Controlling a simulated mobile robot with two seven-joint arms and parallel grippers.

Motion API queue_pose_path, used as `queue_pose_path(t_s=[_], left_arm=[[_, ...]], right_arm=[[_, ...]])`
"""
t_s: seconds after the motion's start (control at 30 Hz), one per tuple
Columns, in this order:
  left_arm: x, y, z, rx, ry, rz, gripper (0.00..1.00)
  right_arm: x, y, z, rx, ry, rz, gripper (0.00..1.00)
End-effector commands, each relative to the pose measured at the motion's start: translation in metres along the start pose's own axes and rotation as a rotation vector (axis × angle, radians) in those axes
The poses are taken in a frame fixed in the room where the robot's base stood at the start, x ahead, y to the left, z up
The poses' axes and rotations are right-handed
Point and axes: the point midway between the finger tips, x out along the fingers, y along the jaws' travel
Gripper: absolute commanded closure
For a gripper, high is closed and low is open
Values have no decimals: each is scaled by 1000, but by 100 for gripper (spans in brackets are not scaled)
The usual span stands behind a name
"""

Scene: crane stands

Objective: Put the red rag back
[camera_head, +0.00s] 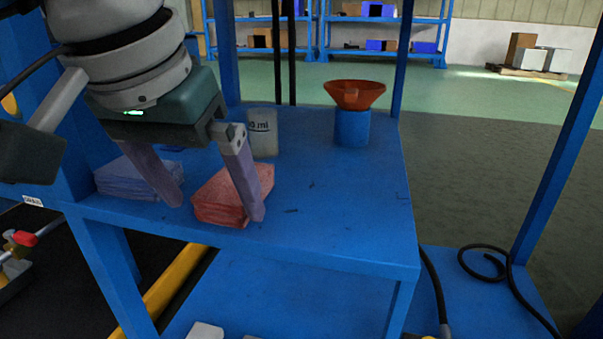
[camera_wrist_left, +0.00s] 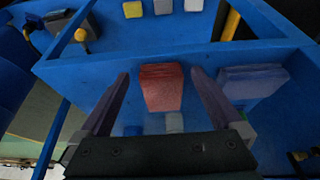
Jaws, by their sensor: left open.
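A red rag (camera_head: 218,198), folded into a stack, lies near the front edge of the blue shelf (camera_head: 340,215). My left gripper (camera_head: 218,212) is open above the shelf, with its fingers pointing down. One finger overlaps the rag's right part in the head view, and the other shows between the rag and a blue-grey rag stack (camera_head: 125,182). In the left wrist view the red rag (camera_wrist_left: 162,88) appears between the two open fingers (camera_wrist_left: 160,85). I cannot tell whether the fingers touch it. My right gripper is not in view.
A blue container with an orange funnel (camera_head: 354,95) and a pale measuring cup (camera_head: 263,132) stand at the back of the shelf. Blue posts rise at the shelf's corners. The shelf's right front part is clear. A lower shelf (camera_head: 290,300) lies beneath.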

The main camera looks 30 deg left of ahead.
Motion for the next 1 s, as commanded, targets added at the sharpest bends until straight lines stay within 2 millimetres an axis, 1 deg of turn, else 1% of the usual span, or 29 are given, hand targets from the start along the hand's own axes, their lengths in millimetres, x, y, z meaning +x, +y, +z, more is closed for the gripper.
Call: queue_pose_path(t_s=[0.03,0.2,0.33,0.5,1.0], left_arm=[[-7,0,10,5,-2,-1,0],[-16,0,37,3,-1,-1,0],[-20,0,48,0,0,-1,0],[-21,0,52,-2,0,0,0],[-21,0,51,-1,0,0,0]], right_arm=[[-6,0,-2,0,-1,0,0],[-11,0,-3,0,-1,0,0],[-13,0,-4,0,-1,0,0],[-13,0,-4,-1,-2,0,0],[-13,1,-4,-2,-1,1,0]])
